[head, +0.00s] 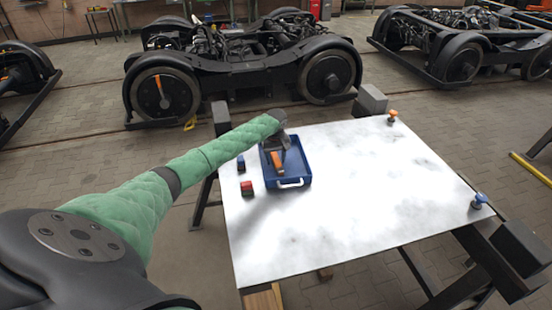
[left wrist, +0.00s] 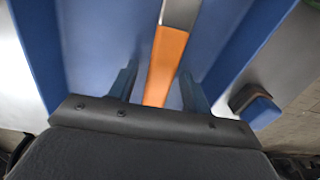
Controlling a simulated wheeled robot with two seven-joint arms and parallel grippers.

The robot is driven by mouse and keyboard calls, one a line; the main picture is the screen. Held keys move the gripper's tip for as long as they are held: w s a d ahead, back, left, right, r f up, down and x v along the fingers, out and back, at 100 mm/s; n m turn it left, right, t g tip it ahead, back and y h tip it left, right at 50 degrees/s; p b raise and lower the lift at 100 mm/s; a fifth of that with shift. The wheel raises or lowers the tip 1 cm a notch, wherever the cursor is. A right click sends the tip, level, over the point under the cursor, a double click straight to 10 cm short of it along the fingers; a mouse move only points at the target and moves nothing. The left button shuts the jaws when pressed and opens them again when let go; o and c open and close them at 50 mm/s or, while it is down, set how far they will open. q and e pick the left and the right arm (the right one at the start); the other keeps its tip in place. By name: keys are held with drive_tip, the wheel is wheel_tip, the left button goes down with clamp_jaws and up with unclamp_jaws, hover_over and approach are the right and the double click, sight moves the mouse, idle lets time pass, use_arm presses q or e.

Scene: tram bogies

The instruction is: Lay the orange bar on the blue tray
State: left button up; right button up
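The orange bar (head: 277,160) is in the blue tray (head: 296,182) at the far left of the white table. In the left wrist view the bar (left wrist: 166,62) has an orange part and a silvery part and appears to lie on the tray floor (left wrist: 105,35). My left gripper (head: 280,148) is over the tray. In the left wrist view its two fingers (left wrist: 160,78) stand on either side of the bar's orange part, with a clear gap on the left and a smaller one on the right. The gripper looks open. My right gripper is not in view.
A blue block (head: 240,162) and a red block (head: 247,187) stand left of the tray. An orange-topped item (head: 392,117) and a blue-topped item (head: 478,200) stand at the table's right side. The middle of the table (head: 370,190) is clear. Bogies (head: 240,65) stand behind.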

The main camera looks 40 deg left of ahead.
sight(276, 158)
use_arm(q)
drive_tip(key=shift+r, duration=0.25)
drive_tip(key=shift+r+b, duration=0.3)
drive_tip(key=shift+r, duration=0.1)
wheel_tip(276, 158, up, 11)
drive_tip(key=b, duration=0.2)
drive_tip(key=shift+b, duration=0.4)
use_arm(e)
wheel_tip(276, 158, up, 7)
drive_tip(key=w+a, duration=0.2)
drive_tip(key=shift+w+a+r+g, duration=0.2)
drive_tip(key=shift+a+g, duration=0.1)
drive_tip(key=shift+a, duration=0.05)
